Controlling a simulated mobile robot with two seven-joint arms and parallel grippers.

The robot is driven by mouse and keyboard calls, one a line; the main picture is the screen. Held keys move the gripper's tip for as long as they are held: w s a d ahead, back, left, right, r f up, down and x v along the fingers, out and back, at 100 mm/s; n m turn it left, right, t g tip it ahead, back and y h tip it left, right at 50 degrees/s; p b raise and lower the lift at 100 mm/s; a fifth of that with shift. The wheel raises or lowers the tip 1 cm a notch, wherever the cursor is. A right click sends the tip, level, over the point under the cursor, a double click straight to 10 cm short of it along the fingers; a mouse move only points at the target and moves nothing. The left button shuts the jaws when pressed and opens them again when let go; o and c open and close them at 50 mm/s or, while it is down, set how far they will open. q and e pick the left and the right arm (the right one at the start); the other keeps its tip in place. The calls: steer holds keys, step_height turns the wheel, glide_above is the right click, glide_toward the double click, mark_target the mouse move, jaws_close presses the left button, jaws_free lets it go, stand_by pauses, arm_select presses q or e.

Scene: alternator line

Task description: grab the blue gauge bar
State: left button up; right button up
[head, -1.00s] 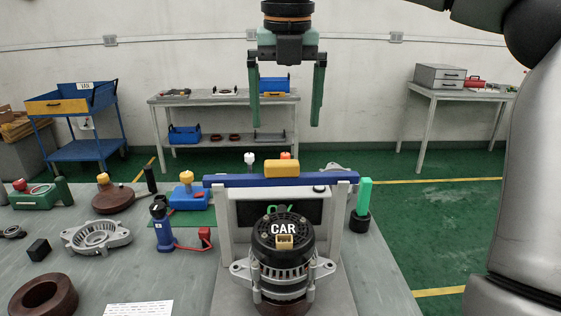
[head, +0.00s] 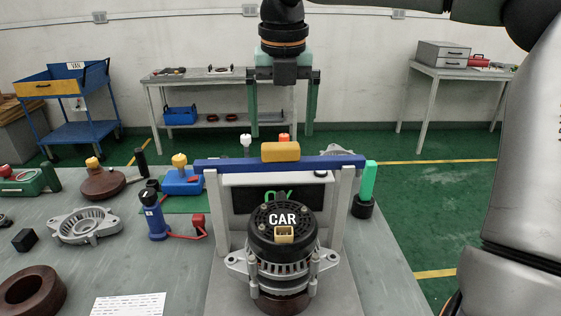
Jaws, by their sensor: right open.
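The blue gauge bar (head: 225,165) lies level across the tops of two grey uprights, with a yellow-orange grip block (head: 280,152) at its middle. My right gripper (head: 283,134) points down with its two green fingers spread apart, empty. In the head view the fingers appear just above and behind the bar, on both sides of the yellow block. I cannot tell the exact depth gap; no contact shows. My left gripper is not in view.
An alternator marked CAR (head: 283,240) stands right in front of the bar's grey stand (head: 210,210). A green post (head: 368,182) stands at the right. A blue hand tool (head: 153,215) and grey housing (head: 85,226) are at the left.

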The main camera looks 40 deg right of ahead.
mark_target(280, 145)
steer(key=f, duration=0.4)
steer(key=shift+w+d+f, duration=0.15)
steer(key=shift+w+f, duration=0.2)
steer(key=shift+r, duration=0.1)
jaws_close()
stand_by(0.4)
